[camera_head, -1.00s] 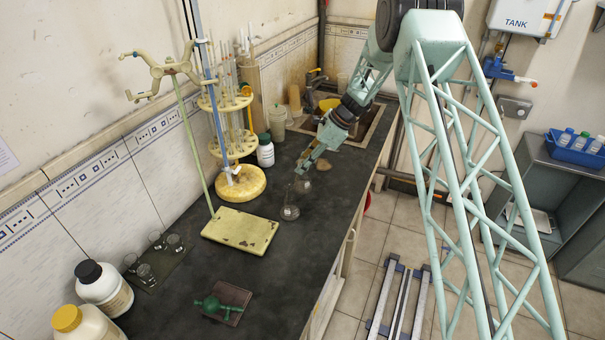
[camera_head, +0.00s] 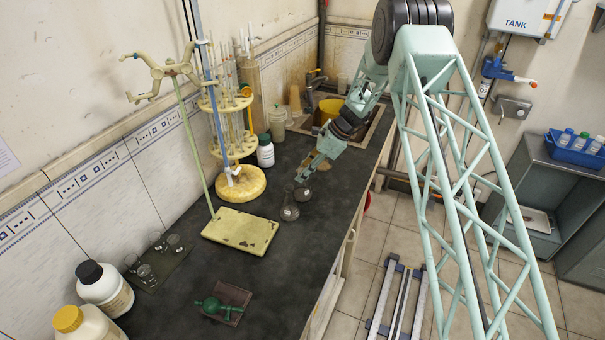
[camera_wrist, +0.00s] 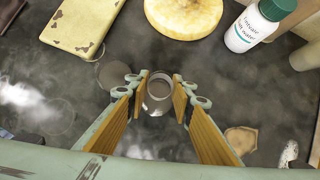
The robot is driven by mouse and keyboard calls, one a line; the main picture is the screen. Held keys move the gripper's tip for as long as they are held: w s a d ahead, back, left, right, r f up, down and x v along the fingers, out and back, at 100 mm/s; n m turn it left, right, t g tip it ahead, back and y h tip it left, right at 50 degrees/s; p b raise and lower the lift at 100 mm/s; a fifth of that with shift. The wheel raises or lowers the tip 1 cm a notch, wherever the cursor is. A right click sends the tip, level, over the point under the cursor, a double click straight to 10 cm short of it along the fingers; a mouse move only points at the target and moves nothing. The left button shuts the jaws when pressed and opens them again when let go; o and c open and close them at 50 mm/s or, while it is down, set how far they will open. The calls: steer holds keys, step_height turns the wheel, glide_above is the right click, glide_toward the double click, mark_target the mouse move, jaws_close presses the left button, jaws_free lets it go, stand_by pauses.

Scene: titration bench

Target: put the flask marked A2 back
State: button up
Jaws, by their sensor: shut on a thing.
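A clear glass flask (camera_wrist: 158,92) is between the two wooden-padded fingers of my gripper (camera_wrist: 157,100), seen from above in the wrist view. In the head view my gripper (camera_head: 301,178) is over the black bench, with the held flask (camera_head: 304,194) below its fingertips. I cannot tell whether its base touches the bench. A second clear flask (camera_head: 289,211) stands close beside it, towards the yellowish stand plate. No A2 mark is legible on either flask.
The stand's yellowish base plate (camera_head: 240,229) and a round yellow rack (camera_head: 241,184) are to the left. A green-capped white bottle (camera_head: 265,152) stands behind. Small glasses (camera_head: 157,256) and a green item (camera_head: 215,305) are nearer.

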steer(key=shift+f, duration=0.2)
stand_by(0.3)
steer(key=o, duration=1.2)
steer(key=shift+r, duration=0.15)
steer(key=b+v, duration=0.1)
steer(key=v, duration=1.1)
